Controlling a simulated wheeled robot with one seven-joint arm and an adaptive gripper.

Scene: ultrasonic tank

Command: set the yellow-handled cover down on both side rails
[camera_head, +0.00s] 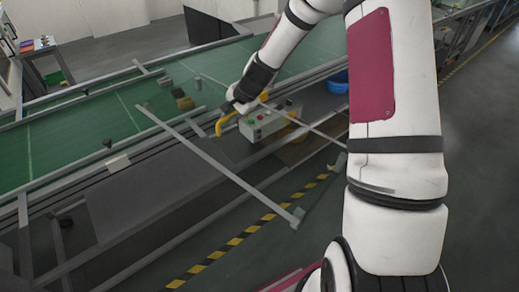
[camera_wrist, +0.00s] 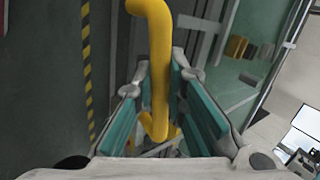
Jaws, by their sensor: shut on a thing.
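The yellow handle (camera_head: 222,125) of the cover is in my gripper (camera_head: 238,104). In the wrist view the handle (camera_wrist: 159,65) runs between the two teal-padded fingers of my gripper (camera_wrist: 160,105), which is shut on it. Long grey bars (camera_head: 215,160) of the cover slant across the head view, from above the green belt out over the floor at the front. The cover looks held in the air; whether any part touches a rail I cannot tell. The near side rail (camera_head: 60,182) runs along the belt's front edge. My arm hides part of the cover's right side.
The green conveyor belt (camera_head: 70,140) stretches across the back. A control box (camera_head: 262,122) with buttons stands near the handle in the picture. Small blocks (camera_head: 183,100) show at the belt. A blue bin (camera_head: 338,82) is behind. Yellow-black tape (camera_head: 235,241) marks the open floor in front.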

